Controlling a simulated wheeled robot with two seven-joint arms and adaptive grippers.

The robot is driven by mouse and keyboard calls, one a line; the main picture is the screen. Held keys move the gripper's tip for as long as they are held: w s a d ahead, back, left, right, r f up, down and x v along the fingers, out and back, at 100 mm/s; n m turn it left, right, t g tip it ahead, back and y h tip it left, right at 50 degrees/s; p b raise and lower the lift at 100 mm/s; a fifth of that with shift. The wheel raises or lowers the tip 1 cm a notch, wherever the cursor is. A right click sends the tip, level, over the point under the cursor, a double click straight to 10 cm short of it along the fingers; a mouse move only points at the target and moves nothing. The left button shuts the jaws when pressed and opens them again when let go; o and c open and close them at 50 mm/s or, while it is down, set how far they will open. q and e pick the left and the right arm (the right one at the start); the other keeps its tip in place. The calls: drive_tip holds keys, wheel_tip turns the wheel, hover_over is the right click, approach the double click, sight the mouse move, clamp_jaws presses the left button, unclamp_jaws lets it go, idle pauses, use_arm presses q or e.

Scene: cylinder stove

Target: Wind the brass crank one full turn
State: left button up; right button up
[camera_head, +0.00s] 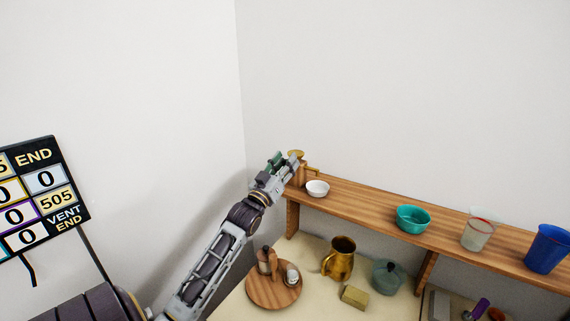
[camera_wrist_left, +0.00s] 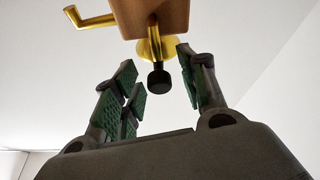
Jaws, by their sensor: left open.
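The brass crank (camera_wrist_left: 153,40) shows in the left wrist view as a gold arm ending in a dark knob (camera_wrist_left: 158,78). A gold disc and a wooden block (camera_wrist_left: 150,14) are beside it, and an L-shaped brass piece (camera_wrist_left: 95,21) sticks out left. In the head view, the gold disc (camera_head: 296,153) shows at the shelf's left end, partly behind my gripper. My left gripper (camera_head: 284,159) is open there. In the wrist view its green-padded fingers stand on either side of the knob, with visible gaps. My right gripper is not in view.
The wooden shelf (camera_head: 365,204) carries a white bowl (camera_head: 317,188) close to my gripper, a teal bowl (camera_head: 412,218) and cups. Below are a round board (camera_head: 262,297), a brass jug (camera_head: 339,260) and a lidded pot (camera_head: 387,277). A scoreboard (camera_head: 40,190) stands left.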

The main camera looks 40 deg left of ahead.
use_arm(q)
clamp_jaws()
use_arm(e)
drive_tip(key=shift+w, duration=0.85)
use_arm(q)
drive_tip(key=shift+d+m, duration=0.1)
drive_tip(key=shift+m, duration=0.4)
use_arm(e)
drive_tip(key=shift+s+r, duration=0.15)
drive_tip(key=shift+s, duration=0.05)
